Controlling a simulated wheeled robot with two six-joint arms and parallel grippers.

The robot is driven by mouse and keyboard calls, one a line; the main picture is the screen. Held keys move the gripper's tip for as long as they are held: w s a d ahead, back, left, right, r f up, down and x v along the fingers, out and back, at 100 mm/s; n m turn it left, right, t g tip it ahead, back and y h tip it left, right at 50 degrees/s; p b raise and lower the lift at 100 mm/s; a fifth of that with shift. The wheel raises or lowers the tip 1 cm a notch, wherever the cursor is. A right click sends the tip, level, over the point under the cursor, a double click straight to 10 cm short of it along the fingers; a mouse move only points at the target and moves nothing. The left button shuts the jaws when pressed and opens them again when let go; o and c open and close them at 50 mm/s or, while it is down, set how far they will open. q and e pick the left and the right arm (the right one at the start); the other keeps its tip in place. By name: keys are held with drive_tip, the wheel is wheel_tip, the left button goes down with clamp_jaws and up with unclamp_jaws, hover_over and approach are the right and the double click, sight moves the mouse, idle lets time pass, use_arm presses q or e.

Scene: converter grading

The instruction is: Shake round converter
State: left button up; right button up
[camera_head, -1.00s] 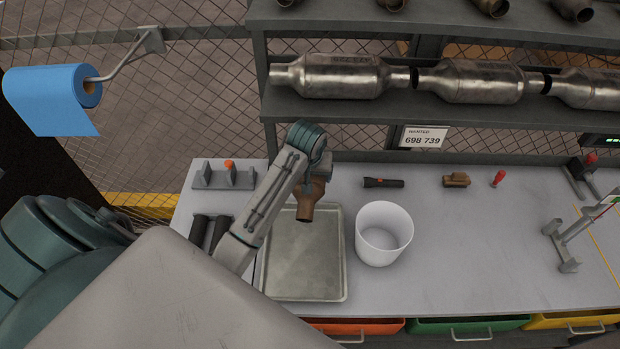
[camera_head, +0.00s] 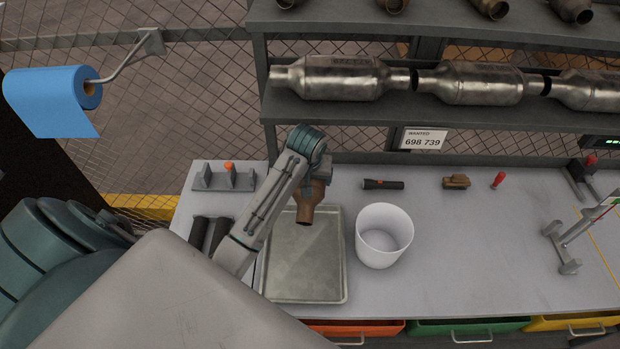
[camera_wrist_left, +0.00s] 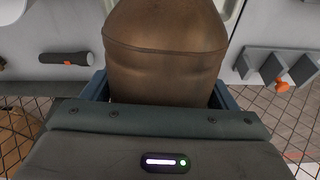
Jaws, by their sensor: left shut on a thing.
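The round converter (camera_head: 307,208) is rusty brown and hangs over the far part of a metal tray (camera_head: 303,268), its narrow neck pointing down. My left gripper (camera_head: 318,176) is shut on it; the arm hides part of the converter in the head view. In the left wrist view the converter's brown body (camera_wrist_left: 166,45) fills the middle, between the blue-grey jaws (camera_wrist_left: 160,92). My right gripper is in neither view.
A white bucket (camera_head: 383,236) stands right of the tray. A flashlight (camera_head: 382,184), a small brown part (camera_head: 456,181) and a red-handled item (camera_head: 498,179) lie behind it. Silver converters (camera_head: 330,78) line the shelf above. A grey rack (camera_head: 224,178) stands left of my arm.

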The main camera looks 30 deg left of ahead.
use_arm(q)
drive_tip(key=shift+f, duration=1.25)
drive_tip(key=shift+r, duration=1.7)
drive_tip(key=shift+f, duration=1.8)
